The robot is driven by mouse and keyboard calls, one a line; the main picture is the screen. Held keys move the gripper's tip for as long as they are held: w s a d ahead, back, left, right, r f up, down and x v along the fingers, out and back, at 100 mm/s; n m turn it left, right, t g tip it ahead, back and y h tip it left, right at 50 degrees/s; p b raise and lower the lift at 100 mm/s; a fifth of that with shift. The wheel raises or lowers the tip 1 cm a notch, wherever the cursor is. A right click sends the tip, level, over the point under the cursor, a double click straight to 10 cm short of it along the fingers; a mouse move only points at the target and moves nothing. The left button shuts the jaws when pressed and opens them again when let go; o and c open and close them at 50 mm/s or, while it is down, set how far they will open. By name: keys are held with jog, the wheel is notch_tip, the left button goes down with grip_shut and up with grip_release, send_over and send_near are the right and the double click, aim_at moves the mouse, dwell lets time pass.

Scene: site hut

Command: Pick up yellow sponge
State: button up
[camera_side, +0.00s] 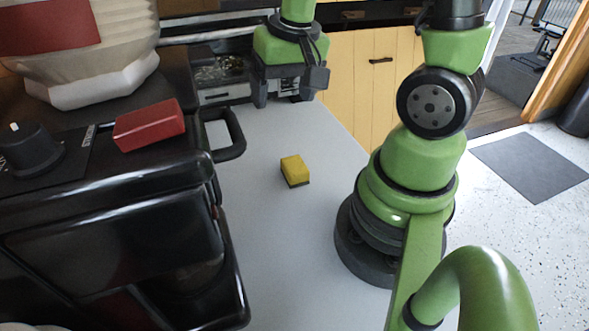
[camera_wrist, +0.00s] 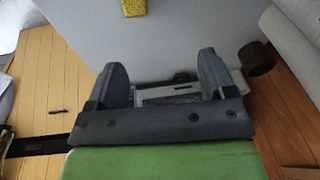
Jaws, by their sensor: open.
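The yellow sponge (camera_side: 294,169) lies on the light grey table (camera_side: 270,250), to the left of my arm's base, with a dark underside showing. In the wrist view the sponge (camera_wrist: 134,8) shows at the top edge, partly cut off by the frame. My gripper (camera_side: 283,100) is above the far part of the table, beyond the sponge and apart from it. In the wrist view my gripper's two fingers (camera_wrist: 160,68) stand wide apart with nothing between them.
A black machine with a knob (camera_side: 30,148) and a handle (camera_side: 232,135) fills the left side. A red block (camera_side: 149,125) lies on its top. Yellow wooden cabinets (camera_side: 365,85) stand behind the table. The table around the sponge is clear.

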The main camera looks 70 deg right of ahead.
jog(key=m+g, duration=0.1)
jog(key=g, duration=0.1)
send_over(294, 165)
jog(key=f, duration=0.8)
jog(key=shift+s+d+f, duration=0.1)
jog(key=shift+s+f, duration=0.1)
jog(key=shift+s, duration=0.15)
notch_tip(294, 165, down, 4)
jog(key=shift+f, duration=0.15)
jog(key=shift+w+f, duration=0.15)
jog(key=shift+f, duration=1.2)
jog(key=shift+w+f, duration=0.15)
jog(key=shift+f, duration=1.15)
jog(key=c, duration=1.1)
jog(key=shift+o, duration=0.2)
notch_tip(294, 165, up, 9)
jog(key=shift+w+r, duration=0.1)
jog(key=shift+r, duration=0.1)
jog(key=w+a+r+n, duration=0.6)
jog(key=a+r+n, duration=0.1)
jog(key=r+n, duration=0.1)
jog(key=shift+w+a+n, duration=0.3)
jog(key=shift+a+n, duration=0.1)
